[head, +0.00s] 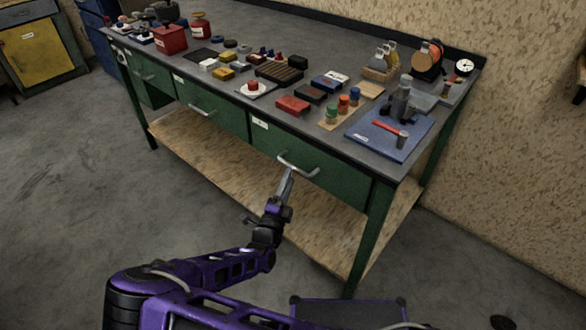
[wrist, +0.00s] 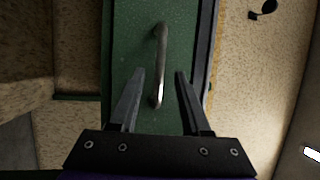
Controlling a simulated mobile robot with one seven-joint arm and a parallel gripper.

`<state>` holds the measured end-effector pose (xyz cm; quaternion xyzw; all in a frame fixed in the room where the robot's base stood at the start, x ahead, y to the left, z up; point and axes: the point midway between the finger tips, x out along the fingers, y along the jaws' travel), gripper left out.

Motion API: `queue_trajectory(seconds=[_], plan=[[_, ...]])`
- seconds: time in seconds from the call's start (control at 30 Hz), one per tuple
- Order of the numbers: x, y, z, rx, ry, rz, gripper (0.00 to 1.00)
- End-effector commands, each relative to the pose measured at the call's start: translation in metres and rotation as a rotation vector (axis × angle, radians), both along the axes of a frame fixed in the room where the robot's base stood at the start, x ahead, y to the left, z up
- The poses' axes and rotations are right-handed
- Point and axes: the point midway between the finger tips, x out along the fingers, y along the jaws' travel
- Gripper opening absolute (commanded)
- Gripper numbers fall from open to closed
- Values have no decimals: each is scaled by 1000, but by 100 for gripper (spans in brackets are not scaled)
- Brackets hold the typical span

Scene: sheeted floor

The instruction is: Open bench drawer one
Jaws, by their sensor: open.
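The green bench (head: 385,195) has several green drawers along its front, each with a pale bar handle and a small white label. The label writing is too small to read, so I cannot tell which is drawer one. My gripper (head: 290,172) is at the handle (head: 298,165) of the right-hand drawer (head: 340,178), whose front looks flush with the bench. In the wrist view my gripper (wrist: 160,73) is open, with one finger on each side of the bar handle (wrist: 161,40). Nothing is held; contact with the handle cannot be told.
The middle drawer (head: 225,115) and left drawer (head: 148,80) are beside it. Tools, blocks and a blue mat (head: 412,148) crowd the bench top. A wooden lower shelf (head: 225,160) lies beneath the drawers. The grey floor (head: 70,190) in front is clear at left.

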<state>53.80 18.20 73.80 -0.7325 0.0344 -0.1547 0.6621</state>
Motion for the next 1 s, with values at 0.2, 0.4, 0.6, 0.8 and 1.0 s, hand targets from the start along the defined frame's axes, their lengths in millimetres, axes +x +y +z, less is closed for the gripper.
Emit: queue_trajectory(seconds=[0.2,0.4,0.6,0.8,1.0], plan=[[34,-9,5,3,0,-1,47],[46,-12,9,1,0,0,47],[47,-12,9,2,0,0,47],[47,-12,9,2,-1,0,24],[47,-12,9,2,-1,0,0]])
